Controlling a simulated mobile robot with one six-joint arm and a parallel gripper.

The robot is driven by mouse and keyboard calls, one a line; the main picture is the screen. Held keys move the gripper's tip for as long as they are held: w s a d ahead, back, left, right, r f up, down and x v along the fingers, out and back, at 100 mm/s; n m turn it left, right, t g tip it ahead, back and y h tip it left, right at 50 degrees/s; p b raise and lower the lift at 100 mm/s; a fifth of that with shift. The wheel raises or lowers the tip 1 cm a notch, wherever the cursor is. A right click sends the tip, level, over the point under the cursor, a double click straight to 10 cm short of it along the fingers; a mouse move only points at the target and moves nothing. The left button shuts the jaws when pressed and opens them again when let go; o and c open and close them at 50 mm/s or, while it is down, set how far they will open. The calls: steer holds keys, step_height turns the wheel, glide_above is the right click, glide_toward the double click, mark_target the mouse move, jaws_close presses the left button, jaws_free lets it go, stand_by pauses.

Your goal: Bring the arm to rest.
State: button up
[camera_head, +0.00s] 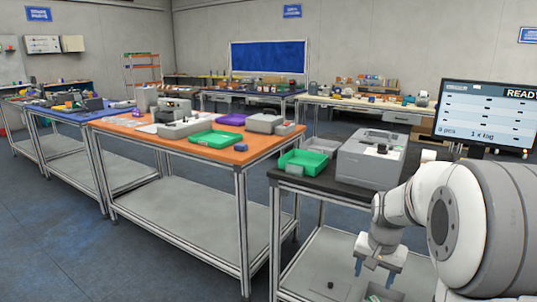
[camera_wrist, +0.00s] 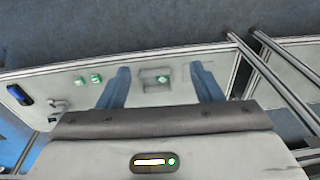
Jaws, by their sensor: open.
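My gripper (camera_head: 374,270) hangs pointing down at the lower right of the head view, in front of the black-topped table. Its two blue fingers are spread apart with nothing between them. In the wrist view my gripper (camera_wrist: 161,88) also shows its two fingers apart, over a pale lower shelf (camera_wrist: 75,72). A small grey item with a green spot (camera_wrist: 158,79) appears between the fingers in that view, well below them and not held. My white arm (camera_head: 480,215) reaches in from the right edge.
The black table (camera_head: 312,185) holds a green tray (camera_head: 303,161) and a grey machine (camera_head: 370,158). A monitor (camera_head: 486,115) stands at the right. The orange table (camera_head: 237,158) with trays and devices is to the left. Open floor (camera_head: 60,240) lies at the lower left.

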steer(key=s+a+r+n+p, duration=0.2)
steer(key=s+a+r+p, duration=0.1)
steer(key=s+r, duration=0.3)
steer(key=s+a+r+n+p, duration=0.2)
steer(key=s+a+r+p, duration=0.2)
steer(key=s+r, duration=0.3)
steer(key=s+a+r+n+t+p, duration=0.1)
steer(key=s+a+r+n+p, duration=0.1)
steer(key=s+a+r+p, duration=0.2)
steer(key=s+r+p, duration=0.2)
steer(key=s, duration=0.1)
steer(key=shift+r, duration=0.3)
steer(key=shift+a+f, duration=0.1)
steer(key=shift+c, duration=0.2)
